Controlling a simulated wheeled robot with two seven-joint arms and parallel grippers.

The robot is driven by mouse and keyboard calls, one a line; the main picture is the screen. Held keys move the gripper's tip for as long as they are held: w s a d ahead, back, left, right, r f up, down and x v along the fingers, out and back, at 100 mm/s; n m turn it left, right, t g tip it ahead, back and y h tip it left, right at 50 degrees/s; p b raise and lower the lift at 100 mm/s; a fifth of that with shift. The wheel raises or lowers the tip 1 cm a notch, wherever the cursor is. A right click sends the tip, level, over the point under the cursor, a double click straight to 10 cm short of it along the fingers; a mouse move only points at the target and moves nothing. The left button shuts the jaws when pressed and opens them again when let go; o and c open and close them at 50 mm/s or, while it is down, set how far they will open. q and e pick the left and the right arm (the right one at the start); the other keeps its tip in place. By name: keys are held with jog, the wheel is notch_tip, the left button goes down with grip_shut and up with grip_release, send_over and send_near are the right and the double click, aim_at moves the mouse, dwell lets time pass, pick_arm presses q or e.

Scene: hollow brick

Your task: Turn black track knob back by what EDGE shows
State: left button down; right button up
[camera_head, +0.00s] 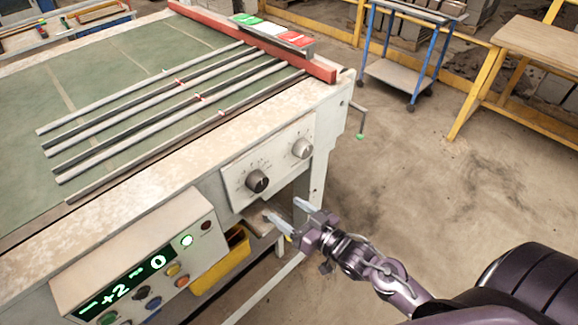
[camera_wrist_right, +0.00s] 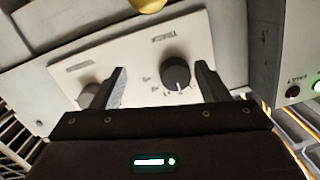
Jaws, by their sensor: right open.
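The black knob (camera_head: 257,181) sits on a pale panel on the table's front side. In the right wrist view the black knob (camera_wrist_right: 176,72) has a white pointer mark and a dial scale, under lettering too blurred to read surely. My right gripper (camera_head: 282,208) is open and empty, below and right of the knob. In the wrist view its fingers (camera_wrist_right: 160,70) appear either side of the knob, which is nearer the right-hand finger; it seems ungripped. A display (camera_head: 130,282) shows "+2" and "0" in green; its small label is unreadable. My left gripper is out of view.
A silver knob (camera_head: 302,148) is up and right of the black one. A control box (camera_head: 185,240) with coloured buttons stands at lower left. A yellow bin (camera_head: 222,262) and a small ledge (camera_head: 262,222) are below the panel. Open floor lies to the right.

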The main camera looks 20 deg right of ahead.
jog(key=y, duration=0.1)
send_near(263, 184)
jog(key=w, duration=0.2)
jog(key=shift+n+t, duration=0.3)
jog(key=p+x, duration=0.1)
jog(key=x, duration=0.5)
jog(key=shift+w+a+f+p, duration=0.1)
jog(key=shift+a+f+p, duration=0.05)
jog(key=shift+a+p, duration=0.3)
jog(key=shift+w+a+f, duration=0.1)
jog(key=shift+w+a, duration=0.2)
jog(key=shift+w, duration=0.15)
jog(key=shift+c, duration=1)
jog(key=c, duration=0.8)
